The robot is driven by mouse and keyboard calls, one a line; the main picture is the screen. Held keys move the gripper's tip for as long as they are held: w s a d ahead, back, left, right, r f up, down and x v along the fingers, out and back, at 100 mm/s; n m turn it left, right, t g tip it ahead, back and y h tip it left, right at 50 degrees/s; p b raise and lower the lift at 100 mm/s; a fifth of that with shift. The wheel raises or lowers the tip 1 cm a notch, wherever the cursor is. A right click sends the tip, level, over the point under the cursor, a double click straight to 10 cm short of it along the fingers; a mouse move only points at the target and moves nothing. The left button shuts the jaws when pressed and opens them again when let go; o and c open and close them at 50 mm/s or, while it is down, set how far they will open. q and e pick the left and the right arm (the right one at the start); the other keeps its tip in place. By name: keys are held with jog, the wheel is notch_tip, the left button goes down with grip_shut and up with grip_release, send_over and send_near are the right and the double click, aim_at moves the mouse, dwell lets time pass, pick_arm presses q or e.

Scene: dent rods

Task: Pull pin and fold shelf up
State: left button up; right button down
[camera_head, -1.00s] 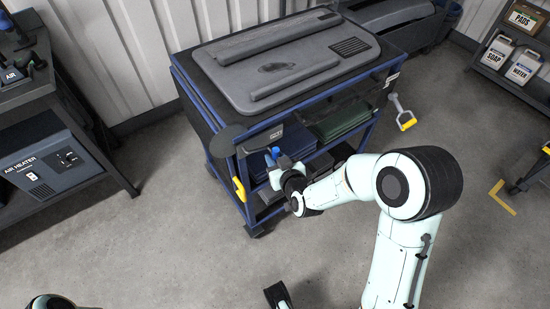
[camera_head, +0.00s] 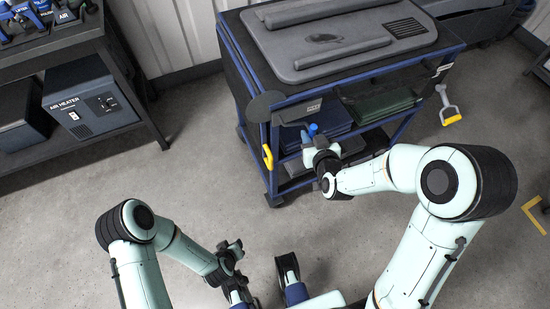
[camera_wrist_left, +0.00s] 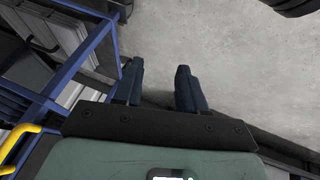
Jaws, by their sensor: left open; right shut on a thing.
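A blue-framed cart (camera_head: 277,90) stands at the upper middle in the head view. My right gripper (camera_head: 309,133) is at the cart's near side, its blue fingers beside the lower shelves. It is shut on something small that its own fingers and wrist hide. I cannot make out the pin. I cannot tell which panel is the folding shelf. A yellow handle (camera_head: 267,157) sits on the cart's near left post; it also shows in the left wrist view (camera_wrist_left: 18,142). My left gripper (camera_wrist_left: 158,70) is open and empty over floor.
An air heater (camera_head: 90,105) stands at left. Floor before the cart is clear.

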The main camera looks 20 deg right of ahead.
pick_arm(q)
jog(key=w+d+r+m+t, duration=0.1)
jog(key=w+d+r+t, duration=0.3)
jog(key=w+d, duration=0.25)
jog(key=m+t, duration=0.2)
jog(key=t, duration=0.6)
send_near(271, 165)
jog(key=w, duration=0.3)
jog(key=w+d, duration=0.1)
jog(key=w, duration=0.6)
jog(key=shift+w+d+f, duration=0.25)
jog(key=shift+w+d, duration=0.05)
jog(key=shift+w, duration=0.05)
